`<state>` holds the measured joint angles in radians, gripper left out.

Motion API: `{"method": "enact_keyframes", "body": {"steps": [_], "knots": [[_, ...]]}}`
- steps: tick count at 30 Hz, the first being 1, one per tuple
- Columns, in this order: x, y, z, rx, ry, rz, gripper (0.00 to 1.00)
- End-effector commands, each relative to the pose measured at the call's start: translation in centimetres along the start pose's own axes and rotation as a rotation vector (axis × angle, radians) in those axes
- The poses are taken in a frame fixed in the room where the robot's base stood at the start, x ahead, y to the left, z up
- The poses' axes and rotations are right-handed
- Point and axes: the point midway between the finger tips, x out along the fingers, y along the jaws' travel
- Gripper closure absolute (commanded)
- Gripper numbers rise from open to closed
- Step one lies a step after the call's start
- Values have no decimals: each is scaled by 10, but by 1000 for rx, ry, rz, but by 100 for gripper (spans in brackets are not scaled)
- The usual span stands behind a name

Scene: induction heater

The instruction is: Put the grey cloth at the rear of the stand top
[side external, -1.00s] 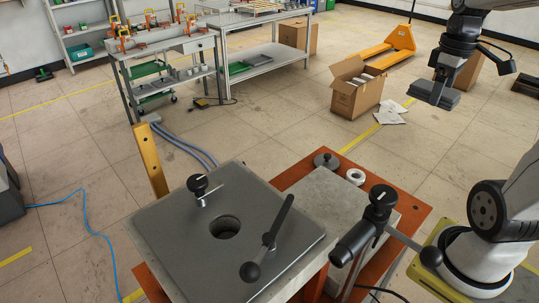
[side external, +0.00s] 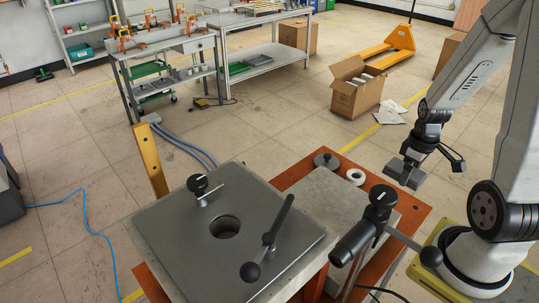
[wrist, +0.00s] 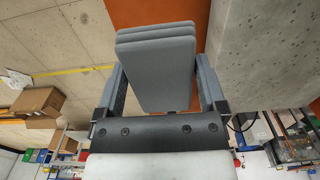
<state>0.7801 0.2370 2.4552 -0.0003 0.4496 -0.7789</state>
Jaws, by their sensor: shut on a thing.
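The grey cloth (wrist: 155,70) is a folded, layered pad between the two fingers of my gripper (wrist: 157,85) in the wrist view. In the side view my gripper (side external: 408,163) is shut on the cloth (side external: 405,173) and holds it in the air, near the right rear corner of the orange base. The stand top seems to be the pale concrete-like block top (side external: 325,203) on the orange base (side external: 300,172), to the left of and below the cloth. The cloth is apart from it.
A dark steel plate (side external: 170,222) with a round hole, knobs and a lever stands left of the block. A black clamp-like post (side external: 380,205) rises at the block's right front. A grey disc (side external: 326,161) and a white ring (side external: 355,177) lie at the rear of the base.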

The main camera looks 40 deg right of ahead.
Motion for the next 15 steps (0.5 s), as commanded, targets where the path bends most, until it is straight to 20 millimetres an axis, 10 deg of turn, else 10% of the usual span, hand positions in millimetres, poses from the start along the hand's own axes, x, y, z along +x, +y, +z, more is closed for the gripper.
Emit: {"method": "enact_keyframes", "body": {"steps": [15], "knots": [[27,0,0,0,0,0,65]]}}
